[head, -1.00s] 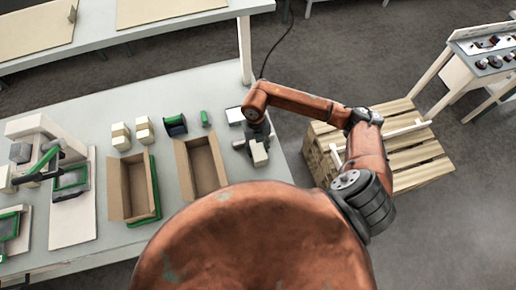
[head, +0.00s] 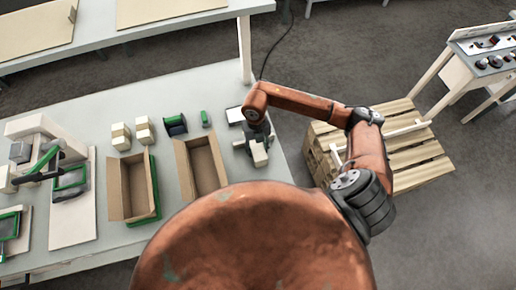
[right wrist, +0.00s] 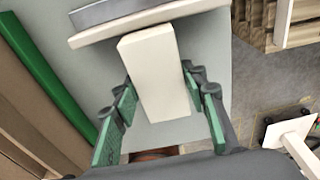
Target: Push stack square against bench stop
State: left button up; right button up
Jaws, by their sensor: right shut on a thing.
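A cream block-like stack (head: 260,154) is at the right end of the bench, beside an open cardboard box. My right gripper (right wrist: 160,98) is shut on it, with green finger pads on both sides. In the right wrist view the stack (right wrist: 152,75) points up the picture. Its far end meets or nearly meets a cream bar with a grey strip (right wrist: 150,21), which may be the bench stop. The stack looks slightly tilted relative to the bar, and I cannot tell whether they touch. My left gripper is not in view.
Two open cardboard boxes (head: 222,164) (head: 115,190) stand left of my right gripper. Small cream blocks (head: 121,137), a green-black spool (head: 175,125) and a framed white panel (head: 235,115) lie behind. A wooden pallet (head: 415,160) is beyond the bench's right edge.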

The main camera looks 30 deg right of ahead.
aim_at(257, 146)
jog(key=o, duration=1.3)
jog(key=shift+s, duration=0.1)
jog(key=shift+f, duration=0.1)
jog(key=r, duration=0.4)
jog(key=w+r, duration=0.1)
jog(key=r, duration=0.7)
jog(key=shift+w+d, duration=0.15)
jog(key=shift+w, duration=0.05)
